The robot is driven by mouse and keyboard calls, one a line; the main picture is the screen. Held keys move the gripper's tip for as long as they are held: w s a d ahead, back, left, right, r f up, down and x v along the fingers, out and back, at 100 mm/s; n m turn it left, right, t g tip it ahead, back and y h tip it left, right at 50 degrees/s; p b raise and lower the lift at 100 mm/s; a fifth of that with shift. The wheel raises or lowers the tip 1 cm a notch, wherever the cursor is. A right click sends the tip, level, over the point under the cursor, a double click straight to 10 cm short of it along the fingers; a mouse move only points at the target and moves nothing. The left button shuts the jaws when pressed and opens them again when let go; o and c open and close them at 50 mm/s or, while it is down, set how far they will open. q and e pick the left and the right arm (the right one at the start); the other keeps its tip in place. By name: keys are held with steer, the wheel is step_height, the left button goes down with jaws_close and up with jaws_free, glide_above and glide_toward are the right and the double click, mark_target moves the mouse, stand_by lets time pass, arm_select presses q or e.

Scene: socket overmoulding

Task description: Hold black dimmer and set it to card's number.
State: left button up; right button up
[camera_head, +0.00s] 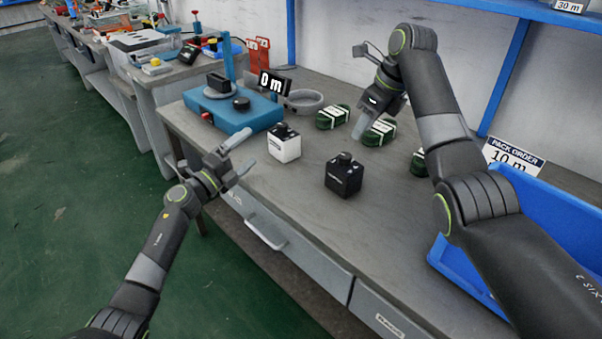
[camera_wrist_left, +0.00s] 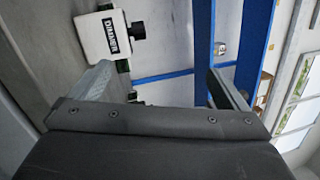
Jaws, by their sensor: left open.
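The black dimmer (camera_head: 344,175), a small box with a knob on top, stands upright on the grey bench. A white dimmer (camera_head: 284,144) with a black knob stands to its left; a white labelled box with a black knob (camera_wrist_left: 113,36) shows in the left wrist view. A card (camera_head: 512,157) reading "PACK ORDER 10 m" stands at the blue bin. My left gripper (camera_head: 244,153) is open and empty at the bench's front edge, left of both dimmers. My right gripper (camera_head: 382,116) has its fingers apart above the green bundles, behind the black dimmer.
A blue machine (camera_head: 222,118) with a "0 m" display (camera_head: 275,83) stands at the bench's left. Green bundles (camera_head: 332,117) lie at the back. A blue bin (camera_head: 562,190) is at the right. The bench in front of the black dimmer is clear.

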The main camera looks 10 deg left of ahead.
arm_select(q)
steer(key=s+d+r+m+g+h, duration=0.1)
steer(key=s+d+m+g, duration=0.1)
steer(key=d+m, duration=0.3)
steer(key=s+d+r+m+g+h, duration=0.1)
steer(key=s+d+m+g+h, duration=0.15)
steer(key=d+m, duration=0.3)
steer(key=m+g+y, duration=0.3)
steer(key=m+y, duration=0.2)
steer(key=m, duration=0.2)
glide_toward(349, 168)
steer(key=shift+t+y, duration=0.25)
steer(key=shift+t, duration=0.1)
steer(key=x, duration=0.8)
steer(key=a+f+x, duration=0.1)
steer(key=x, duration=0.3)
steer(key=shift+w+d+f, duration=0.15)
steer(key=shift+w+f, duration=0.05)
steer(key=shift+w, duration=0.2)
steer(key=c, duration=1.1)
